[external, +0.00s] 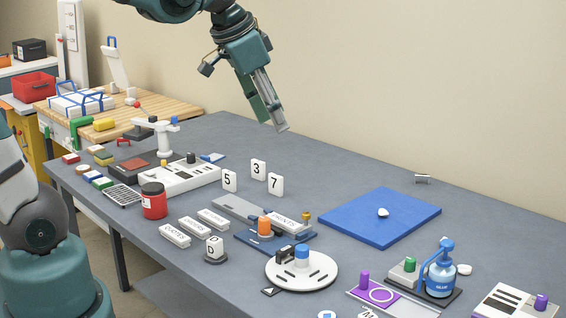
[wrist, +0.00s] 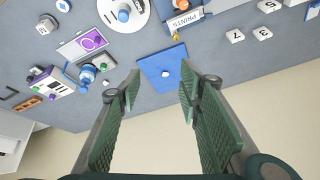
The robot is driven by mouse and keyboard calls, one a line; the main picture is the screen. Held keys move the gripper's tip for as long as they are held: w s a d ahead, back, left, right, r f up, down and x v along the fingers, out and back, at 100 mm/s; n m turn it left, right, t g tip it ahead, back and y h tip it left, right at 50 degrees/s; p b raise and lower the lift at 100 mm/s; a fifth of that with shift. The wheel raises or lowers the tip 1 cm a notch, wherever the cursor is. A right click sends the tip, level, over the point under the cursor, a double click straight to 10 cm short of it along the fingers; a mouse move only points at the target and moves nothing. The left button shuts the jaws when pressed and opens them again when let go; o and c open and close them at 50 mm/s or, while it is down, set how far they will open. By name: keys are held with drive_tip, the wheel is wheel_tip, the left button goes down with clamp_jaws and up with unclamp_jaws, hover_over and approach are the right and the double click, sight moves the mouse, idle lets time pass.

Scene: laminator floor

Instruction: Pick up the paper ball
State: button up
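The paper ball is a small white lump (external: 383,212) on the blue square mat (external: 350,222) at the right of the table in the external view. In the wrist view the ball (wrist: 165,74) and the mat (wrist: 150,62) lie beyond and between my fingers. My gripper (external: 279,128) hangs high above the table, up and to the left of the mat in the external view. Its green fingers are wide apart and empty in the wrist view (wrist: 158,92).
A white round plate (external: 302,280) and a blue pump bottle (external: 441,272) stand in front of the mat. White number blocks (external: 258,168) stand to its left. A small metal piece (external: 422,178) lies behind it. Bare table surrounds the mat's back side.

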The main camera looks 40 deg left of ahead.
drive_tip(key=w+d+f+m+g, duration=0.1)
drive_tip(key=w+d+m, duration=0.2)
drive_tip(key=w+d, duration=0.5)
drive_tip(key=m+g, duration=0.4)
drive_tip(key=m, duration=0.7)
hover_over(463, 265)
drive_tip(key=shift+y, duration=0.3)
drive_tip(key=f, duration=2.4)
drive_tip(key=shift+s+a, duration=0.1)
drive_tip(key=shift+a, duration=0.25)
drive_tip(key=shift+d+f, duration=0.35)
drive_tip(key=shift+f, duration=0.15)
drive_tip(key=shift+f, duration=0.1)
drive_tip(key=shift+f, duration=1.15)
drive_tip(key=shift+f, duration=0.15)
